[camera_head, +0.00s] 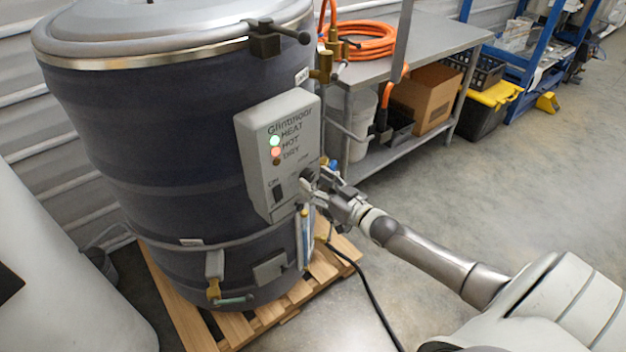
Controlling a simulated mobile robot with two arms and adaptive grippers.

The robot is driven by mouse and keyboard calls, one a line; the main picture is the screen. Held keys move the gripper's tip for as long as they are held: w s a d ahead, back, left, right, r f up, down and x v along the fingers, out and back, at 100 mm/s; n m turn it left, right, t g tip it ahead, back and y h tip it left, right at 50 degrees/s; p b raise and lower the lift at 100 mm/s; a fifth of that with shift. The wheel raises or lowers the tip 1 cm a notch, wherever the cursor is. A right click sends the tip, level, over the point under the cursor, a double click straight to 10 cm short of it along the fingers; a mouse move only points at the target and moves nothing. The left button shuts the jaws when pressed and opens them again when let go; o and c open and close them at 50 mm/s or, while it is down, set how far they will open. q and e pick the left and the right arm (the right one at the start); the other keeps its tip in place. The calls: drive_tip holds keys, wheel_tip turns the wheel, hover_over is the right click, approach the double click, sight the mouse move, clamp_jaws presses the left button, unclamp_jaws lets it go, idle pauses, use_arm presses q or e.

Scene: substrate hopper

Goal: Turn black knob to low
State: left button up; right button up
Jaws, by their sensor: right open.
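A grey control box (262,150) is fixed to the front of a large dark drum. It carries lights labelled HEAT, HOT and DRY, the top one green and the one below it red, and a dark switch (278,192) marked ON. The black knob (308,175) is at the lower right of the box, partly hidden by my right gripper (314,185). The gripper's fingers are at the knob, open; I cannot tell whether they touch it. The knob's setting is too small to read. My left gripper is not in view.
The drum (150,140) stands on a wooden pallet (185,310). A black cable (365,285) runs over the floor. Behind is a metal table (430,38) with an orange hose (368,42). The concrete floor at right (520,190) is clear.

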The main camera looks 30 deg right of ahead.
drive_tip(key=shift+w+a, duration=0.15)
drive_tip(key=shift+w, duration=0.65)
drive_tip(key=shift+c, duration=0.5)
drive_tip(key=c, duration=0.9)
